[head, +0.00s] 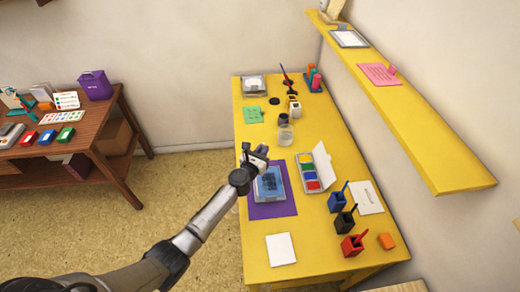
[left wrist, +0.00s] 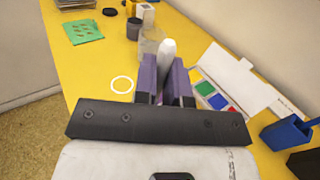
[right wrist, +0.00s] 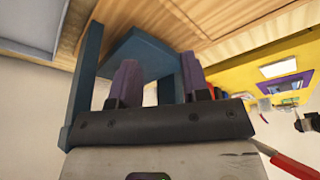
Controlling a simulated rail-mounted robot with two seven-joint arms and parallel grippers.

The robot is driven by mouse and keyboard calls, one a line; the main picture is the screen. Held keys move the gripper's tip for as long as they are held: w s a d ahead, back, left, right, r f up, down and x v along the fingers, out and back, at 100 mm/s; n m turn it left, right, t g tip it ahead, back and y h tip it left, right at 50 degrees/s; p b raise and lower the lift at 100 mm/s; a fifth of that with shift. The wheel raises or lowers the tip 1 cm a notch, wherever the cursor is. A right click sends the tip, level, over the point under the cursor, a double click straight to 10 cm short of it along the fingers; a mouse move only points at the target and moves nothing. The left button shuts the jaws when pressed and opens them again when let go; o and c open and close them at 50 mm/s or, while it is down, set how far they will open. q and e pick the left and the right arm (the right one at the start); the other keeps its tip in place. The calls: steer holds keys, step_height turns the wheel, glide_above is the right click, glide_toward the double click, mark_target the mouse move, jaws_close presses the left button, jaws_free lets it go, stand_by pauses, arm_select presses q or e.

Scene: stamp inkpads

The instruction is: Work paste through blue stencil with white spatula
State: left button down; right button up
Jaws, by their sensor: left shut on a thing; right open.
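The blue stencil (head: 270,184) lies on a purple mat (head: 262,210) on the yellow table, with dark marks in its middle. My left gripper (head: 257,160) is above the stencil's far end. In the left wrist view, my left gripper (left wrist: 167,82) is shut on the white spatula (left wrist: 168,52), whose pale end sticks up between the purple fingers. The stencil is hidden in that view. My right gripper (right wrist: 161,78) is open, with its fingers apart and nothing clearly between them. It is outside the head view. I cannot make out any paste.
A paint palette (head: 309,172) with an open white lid stands right of the mat. A clear jar (head: 285,135) stands beyond it. Blue (head: 337,200), black (head: 343,222) and red (head: 353,244) pots line the right side. A white card (head: 280,249) lies in front, with bare table around it.

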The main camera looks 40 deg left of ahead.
mark_target(263, 146)
arm_select(q)
step_height(263, 146, up, 3)
steer(key=shift+w+p, duration=0.1)
steer(key=shift+p, duration=1)
steer(key=shift+a+r+p, duration=0.15)
steer(key=shift+r+p, duration=0.7)
steer(key=shift+p, duration=0.05)
steer(key=shift+r, duration=0.2)
